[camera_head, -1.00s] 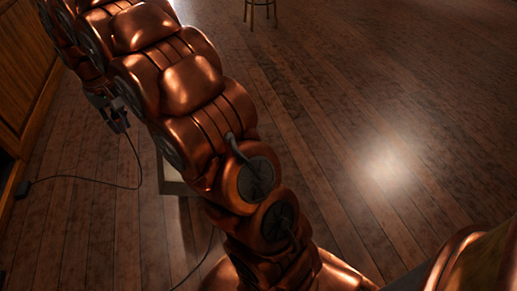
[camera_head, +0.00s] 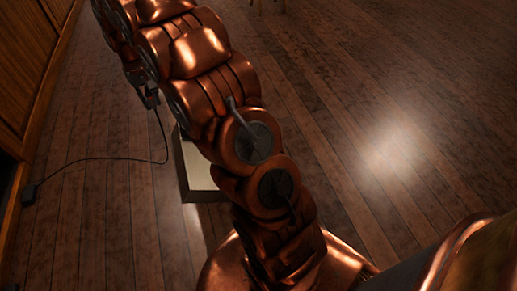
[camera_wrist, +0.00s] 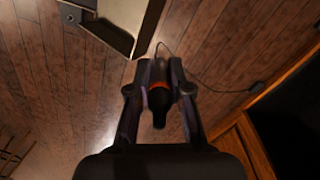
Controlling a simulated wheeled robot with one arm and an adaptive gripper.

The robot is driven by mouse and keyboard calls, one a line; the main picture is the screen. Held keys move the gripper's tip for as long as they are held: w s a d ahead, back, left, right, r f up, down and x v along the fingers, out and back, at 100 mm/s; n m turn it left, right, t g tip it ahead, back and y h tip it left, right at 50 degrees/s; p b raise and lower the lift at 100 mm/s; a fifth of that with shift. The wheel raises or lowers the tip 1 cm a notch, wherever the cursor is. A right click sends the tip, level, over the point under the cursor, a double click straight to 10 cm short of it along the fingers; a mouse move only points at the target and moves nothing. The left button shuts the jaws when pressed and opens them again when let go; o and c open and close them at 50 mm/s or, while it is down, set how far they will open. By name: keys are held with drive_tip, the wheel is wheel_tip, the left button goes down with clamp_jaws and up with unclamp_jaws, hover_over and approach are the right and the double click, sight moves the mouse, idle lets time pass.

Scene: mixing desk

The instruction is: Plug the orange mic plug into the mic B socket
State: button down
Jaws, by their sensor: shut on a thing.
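The mic plug (camera_wrist: 159,98) is black with an orange band and shows in the wrist view. My gripper (camera_wrist: 158,80) is shut on it, with a finger on each side. In the head view my gripper (camera_head: 150,96) is small and dark at the upper left, partly hidden by my arm, above the floor. A thin black cable (camera_head: 166,150) hangs from it and loops to a small black box (camera_head: 29,193) on the floor. The mic B socket cannot be made out in either view.
A pale, dark-edged box-like thing (camera_head: 198,172) stands behind my arm; a similar one (camera_wrist: 118,22) shows at the wrist view's top. Wooden panelling (camera_head: 32,75) lines the left side. The plank floor (camera_head: 390,150) at right is clear. A stool's legs show at the top.

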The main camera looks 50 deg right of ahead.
drive_tip(key=s+d+f+m, duration=0.2)
drive_tip(key=d+f+m, duration=0.1)
drive_tip(key=d+f, duration=2)
drive_tip(key=shift+m, duration=0.9)
drive_tip(key=shift+s+d+f+b, duration=0.85)
drive_tip(key=shift+s+d+f, duration=1)
drive_tip(key=shift+f, duration=2.8)
drive_tip(key=shift+s+d+f+b, duration=0.8)
drive_tip(key=shift+s+d+f, duration=1.1)
drive_tip(key=shift+f, duration=2.7)
drive_tip(key=shift+s+d+f+b, duration=1.05)
drive_tip(key=shift+s+f, duration=1.4)
drive_tip(key=shift+f, duration=2.2)
drive_tip(key=shift+d, duration=0.2)
drive_tip(key=shift+s+a+f, duration=0.1)
drive_tip(key=shift+s+f, duration=0.05)
drive_tip(key=shift+f, duration=0.75)
drive_tip(key=shift+p, duration=0.4)
